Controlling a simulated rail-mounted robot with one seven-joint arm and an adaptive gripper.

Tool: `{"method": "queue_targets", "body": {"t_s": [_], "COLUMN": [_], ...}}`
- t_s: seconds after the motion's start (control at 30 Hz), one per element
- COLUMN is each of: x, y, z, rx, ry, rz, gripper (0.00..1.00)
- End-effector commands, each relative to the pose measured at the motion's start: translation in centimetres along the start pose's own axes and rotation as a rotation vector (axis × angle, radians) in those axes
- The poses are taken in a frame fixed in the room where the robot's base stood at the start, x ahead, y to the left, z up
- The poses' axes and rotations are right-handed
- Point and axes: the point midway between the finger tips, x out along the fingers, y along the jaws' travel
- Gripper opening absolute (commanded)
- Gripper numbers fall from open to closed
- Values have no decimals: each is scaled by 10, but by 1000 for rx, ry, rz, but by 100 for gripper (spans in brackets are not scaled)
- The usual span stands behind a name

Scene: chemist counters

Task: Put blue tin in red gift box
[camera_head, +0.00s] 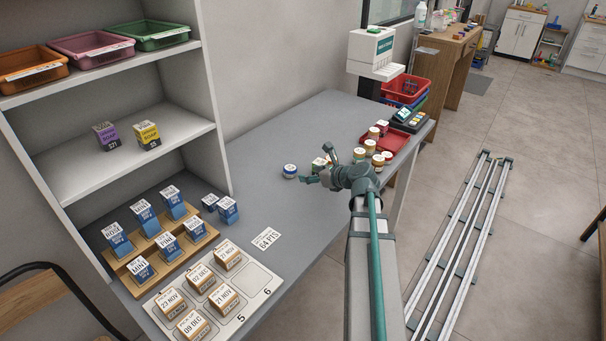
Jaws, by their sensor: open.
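A blue tin (290,171) with a white top stands upright on the grey counter, apart from the other tins. My gripper (320,168) is open just to its right, with one finger pointing toward the tin and a visible gap between them. A green and white tin (318,163) shows beside the fingers; whether they touch it is unclear. A shallow red box or tray (397,140) lies further back to the right. My gripper and arm hide part of the counter.
Shelves and medicine boxes (223,297) fill the left. The counter's front middle is mostly clear around a price card (266,239).

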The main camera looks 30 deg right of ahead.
Motion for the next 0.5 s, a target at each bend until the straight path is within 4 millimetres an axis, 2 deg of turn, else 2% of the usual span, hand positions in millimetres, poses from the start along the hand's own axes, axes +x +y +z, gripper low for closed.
{"method": "queue_targets", "body": {"t_s": [0.07, 0.2, 0.5], "x": [-10, -17, -18], "y": [0, 0, 0], "z": [-1, 0, 0], "rx": [1, 0, 0], "ry": [0, 0, 0], "rz": [-2, 0, 0], "gripper": [61, 81, 81]}}
